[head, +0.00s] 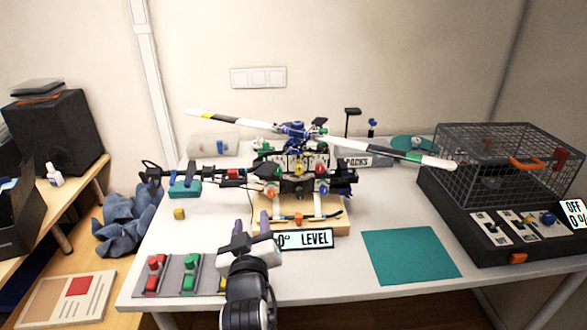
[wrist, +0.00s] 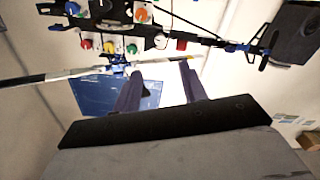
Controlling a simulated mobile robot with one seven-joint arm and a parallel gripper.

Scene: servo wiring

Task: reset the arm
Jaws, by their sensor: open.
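My gripper (head: 251,221) is in front of the helicopter model, near the table's front edge. Its two fingers are apart and nothing shows between them; they also show in the wrist view (wrist: 160,84). The helicopter (head: 297,165) has a long white rotor, a black tail boom to the left and coloured servo parts. It stands on a pale wooden board (head: 265,222). The helicopter's coloured parts (wrist: 110,18) show at the top of the wrist view. A "0° LEVEL" sign (head: 304,239) stands just right of my gripper. My forearm hides part of the table front.
A grey panel with red and green plugs (head: 171,274) lies left of my arm. A teal mat (head: 411,257) lies bare at right. A mesh cage (head: 505,165) sits on a black switch box (head: 470,238) at far right.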

